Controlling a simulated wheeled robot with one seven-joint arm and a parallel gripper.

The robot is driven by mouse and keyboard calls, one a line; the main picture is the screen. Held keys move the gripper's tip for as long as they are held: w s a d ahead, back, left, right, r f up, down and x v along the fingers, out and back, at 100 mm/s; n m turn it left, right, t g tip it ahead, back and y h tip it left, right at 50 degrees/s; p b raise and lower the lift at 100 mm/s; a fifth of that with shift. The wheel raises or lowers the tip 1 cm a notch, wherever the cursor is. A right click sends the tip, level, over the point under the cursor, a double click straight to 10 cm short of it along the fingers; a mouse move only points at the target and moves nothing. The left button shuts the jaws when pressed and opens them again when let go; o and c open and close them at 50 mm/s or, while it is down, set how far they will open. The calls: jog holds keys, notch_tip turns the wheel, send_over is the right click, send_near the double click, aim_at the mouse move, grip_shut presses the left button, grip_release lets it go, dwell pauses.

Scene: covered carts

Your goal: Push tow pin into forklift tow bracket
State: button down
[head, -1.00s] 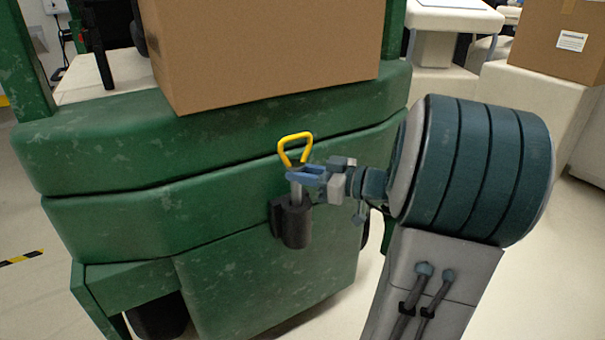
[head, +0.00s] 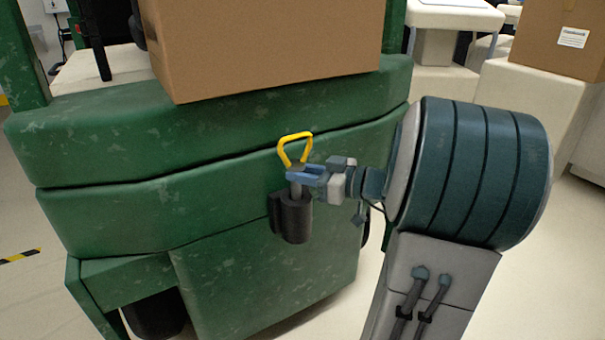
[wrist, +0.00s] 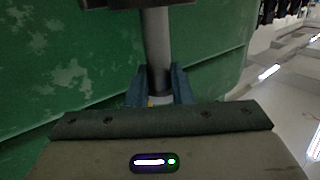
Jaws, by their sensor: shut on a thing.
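The tow pin has a yellow loop handle (head: 295,148) on top and a grey shaft (head: 296,189) below. It stands roughly upright, its lower end hidden in the dark cylindrical tow bracket (head: 295,220) on the green forklift body. A short length of shaft shows above the bracket. My gripper (head: 304,175) is shut on the pin just under the handle, coming from the right. In the wrist view the blue fingers (wrist: 158,88) close around the grey shaft (wrist: 156,40), and the dark bracket (wrist: 138,3) shows at the top edge. How deep the pin sits is hidden.
The green forklift (head: 120,220) fills the left and middle. A cardboard box (head: 265,50) sits on it above the bracket. Another box (head: 558,40) rests on a pale covered block at the back right. Open floor (head: 545,270) lies at the right.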

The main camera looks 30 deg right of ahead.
aim_at(301, 195)
jog(key=shift+f+b, duration=2.7)
jog(key=shift+b, duration=0.55)
jog(key=c, duration=1.3)
grip_release()
jog(key=shift+o, duration=0.6)
jog(key=shift+f, duration=0.1)
jog(key=p+v, duration=0.3)
jog(key=v, duration=1.1)
jog(key=shift+p, duration=0.35)
jog(key=shift+w, duration=0.15)
